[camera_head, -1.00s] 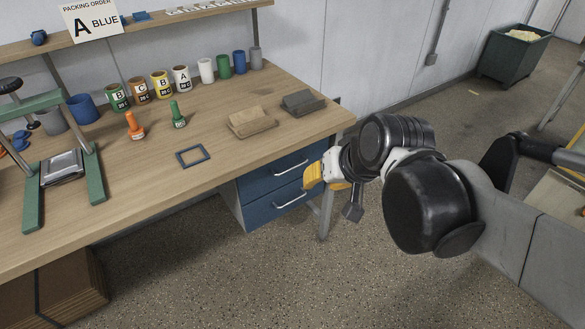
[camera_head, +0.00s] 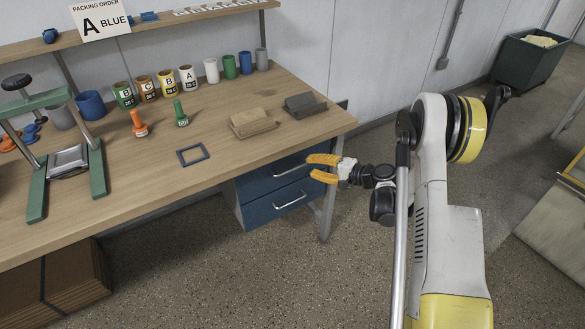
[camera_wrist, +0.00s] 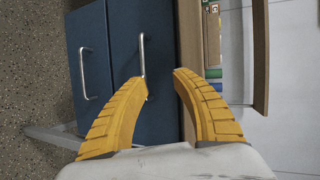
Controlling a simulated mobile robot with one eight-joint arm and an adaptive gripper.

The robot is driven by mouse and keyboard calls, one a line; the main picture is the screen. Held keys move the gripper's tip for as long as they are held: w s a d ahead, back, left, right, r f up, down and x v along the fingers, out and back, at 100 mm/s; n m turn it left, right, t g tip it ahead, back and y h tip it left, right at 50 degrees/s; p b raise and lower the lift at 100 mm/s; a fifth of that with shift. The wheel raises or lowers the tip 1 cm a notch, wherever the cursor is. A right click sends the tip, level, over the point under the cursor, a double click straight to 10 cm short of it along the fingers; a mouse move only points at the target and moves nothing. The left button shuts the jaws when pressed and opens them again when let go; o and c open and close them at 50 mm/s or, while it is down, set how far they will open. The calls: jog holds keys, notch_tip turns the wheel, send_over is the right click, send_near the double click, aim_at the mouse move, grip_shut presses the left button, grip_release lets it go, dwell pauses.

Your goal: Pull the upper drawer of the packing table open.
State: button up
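The packing table's (camera_head: 120,190) blue drawer unit hangs under the right end of the wooden top. Its upper drawer (camera_head: 255,184) is shut, with a silver bar handle (camera_head: 289,170). My gripper (camera_head: 311,167) has yellow fingers, open and empty, just right of this handle in the head view. In the wrist view, turned sideways, the upper drawer (camera_wrist: 128,100) lies left of the tabletop edge. Its handle (camera_wrist: 142,50) is ahead of the left fingertip of my gripper (camera_wrist: 163,79), not between the fingers. I cannot tell whether that fingertip touches it.
The lower drawer (camera_head: 260,212) is shut below, with its own handle (camera_head: 289,201). A table leg (camera_head: 328,212) stands at the right front corner. Brown (camera_head: 252,122) and grey (camera_head: 304,105) blocks lie on the top. The floor before the drawers (camera_head: 230,275) is clear.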

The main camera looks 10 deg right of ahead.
jog(key=t, duration=0.1)
send_near(293, 169)
jog(key=shift+m+y, duration=0.4)
jog(key=b+x, duration=0.1)
jog(key=x, duration=0.6)
jog(key=b+x, duration=0.1)
jog(key=x, duration=0.2)
jog(key=shift+w+d+f+b, duration=0.15)
jog(key=shift+w+f+b, duration=0.15)
jog(key=shift+f, duration=0.1)
grip_shut()
